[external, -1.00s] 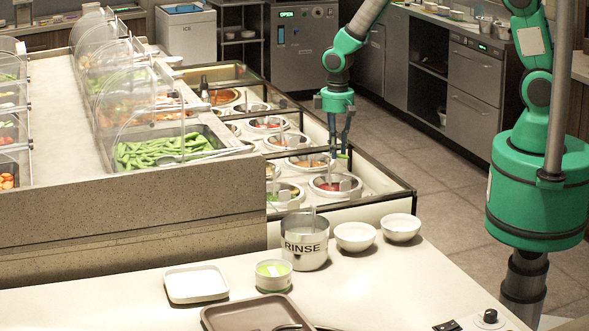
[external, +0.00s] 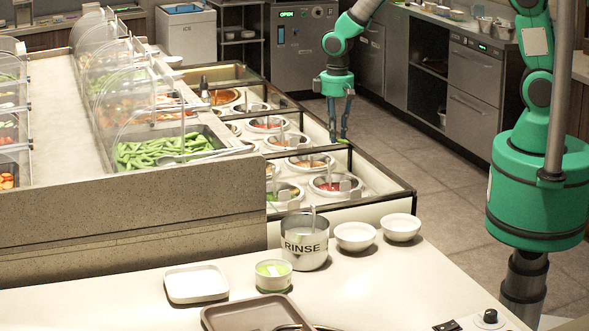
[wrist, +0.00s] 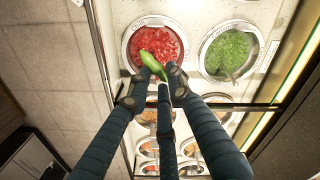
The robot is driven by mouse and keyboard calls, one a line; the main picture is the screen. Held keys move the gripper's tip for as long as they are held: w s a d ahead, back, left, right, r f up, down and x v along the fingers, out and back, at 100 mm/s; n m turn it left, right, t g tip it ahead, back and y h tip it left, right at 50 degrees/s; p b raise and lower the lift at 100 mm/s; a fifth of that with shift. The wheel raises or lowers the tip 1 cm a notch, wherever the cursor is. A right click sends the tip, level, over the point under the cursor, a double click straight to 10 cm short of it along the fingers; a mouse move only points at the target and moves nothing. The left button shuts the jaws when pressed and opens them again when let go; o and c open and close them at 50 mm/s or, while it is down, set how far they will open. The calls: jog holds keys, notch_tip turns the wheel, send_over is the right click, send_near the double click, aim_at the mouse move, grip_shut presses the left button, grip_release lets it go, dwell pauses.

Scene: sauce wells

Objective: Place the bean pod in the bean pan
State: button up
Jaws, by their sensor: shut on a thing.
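My gripper (external: 343,137) is shut on a green bean pod (external: 342,140) above the sauce wells, near their right edge. In the wrist view, the bean pod (wrist: 152,63) sticks out from between the fingertips (wrist: 152,84), and its upper end overlaps the view of the red sauce well (wrist: 170,43). Part of the pod is hidden by the fingers. The bean pan (external: 216,129) is on the raised counter to the left, under a clear guard. It holds many green pods, with a utensil handle lying across its right side.
Round sauce wells with ladle handles fill the lower counter; one is red (external: 325,189) and one green (external: 296,194). A RINSE pot (external: 304,247) and two white bowls (external: 355,236) stand on the front counter. A clear guard (external: 125,115) rises over the pan's left side.

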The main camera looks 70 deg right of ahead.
jog(key=s+a+m+b, duration=0.15)
jog(key=s+a, duration=0.35)
jog(key=a, duration=0.5)
jog(key=s+a+m+b, duration=0.1)
jog(key=s+a+m, duration=0.3)
jog(key=a, duration=0.6)
jog(key=s+a+m+b, duration=0.1)
jog(key=s+a, duration=0.5)
jog(key=a, duration=0.3)
jog(key=s+a+m+b, duration=0.2)
jog(key=s+a, duration=0.4)
jog(key=s, duration=0.3)
jog(key=s+a+m+b, duration=0.1)
jog(key=s+a+m, duration=0.2)
jog(key=s+a, duration=0.4)
jog(key=f, duration=0.3)
jog(key=s+f, duration=0.1)
jog(key=f, duration=0.1)
jog(key=d+f, duration=0.1)
jog(key=f, duration=0.2)
jog(key=shift+s+f, duration=0.2)
jog(key=shift+f, duration=0.15)
jog(key=w+a, duration=0.3)
jog(key=w+a+f+b, duration=0.1)
jog(key=w+a, duration=0.2)
jog(key=a, duration=0.1)
jog(key=w+a+b, duration=0.1)
jog(key=w+a, duration=0.2)
jog(key=a, duration=0.1)
jog(key=shift+f, duration=0.2)
